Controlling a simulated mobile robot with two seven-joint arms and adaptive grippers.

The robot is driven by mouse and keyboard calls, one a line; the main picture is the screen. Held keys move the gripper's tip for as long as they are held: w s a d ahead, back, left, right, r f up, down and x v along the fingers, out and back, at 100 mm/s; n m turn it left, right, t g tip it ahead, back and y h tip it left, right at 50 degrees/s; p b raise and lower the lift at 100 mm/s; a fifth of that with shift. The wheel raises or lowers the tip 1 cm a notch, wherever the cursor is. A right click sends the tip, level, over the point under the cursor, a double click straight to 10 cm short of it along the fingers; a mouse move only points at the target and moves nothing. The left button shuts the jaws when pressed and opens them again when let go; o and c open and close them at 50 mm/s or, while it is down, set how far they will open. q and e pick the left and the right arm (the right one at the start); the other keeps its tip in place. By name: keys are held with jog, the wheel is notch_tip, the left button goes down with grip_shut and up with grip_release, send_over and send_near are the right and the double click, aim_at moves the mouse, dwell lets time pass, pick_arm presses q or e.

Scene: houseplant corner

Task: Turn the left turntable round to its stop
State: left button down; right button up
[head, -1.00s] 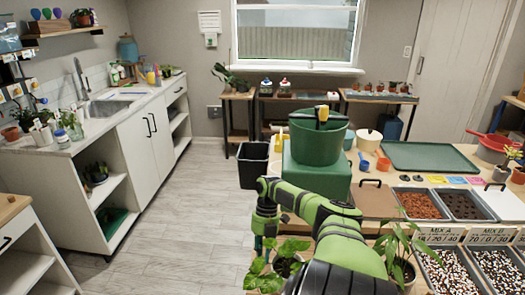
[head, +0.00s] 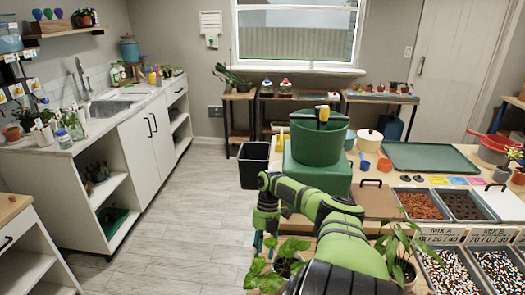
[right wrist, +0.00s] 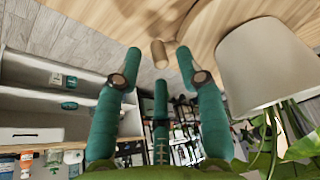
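The left turntable is a round pale wooden disc whose edge shows at the top of the right wrist view (right wrist: 215,22). A short wooden peg (right wrist: 160,53) stands at its edge. A white pot (right wrist: 262,62) with a leafy plant is on the disc; the same plant shows in the head view (head: 285,262), where leaves and my arm hide most of the disc. My right gripper (head: 266,243) hangs left of the plant. Its teal fingers are spread, with the peg between and beyond the fingertips; I cannot tell whether they touch it. My left gripper is out of view.
A second potted plant (head: 402,255) stands to the right of my arm. Behind are a green pot (head: 320,143) on a green block (head: 318,176) and soil bins (head: 420,206). The floor (head: 190,215) to the left is clear.

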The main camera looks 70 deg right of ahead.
jog(key=v, duration=1)
jog(key=shift+r, duration=0.15)
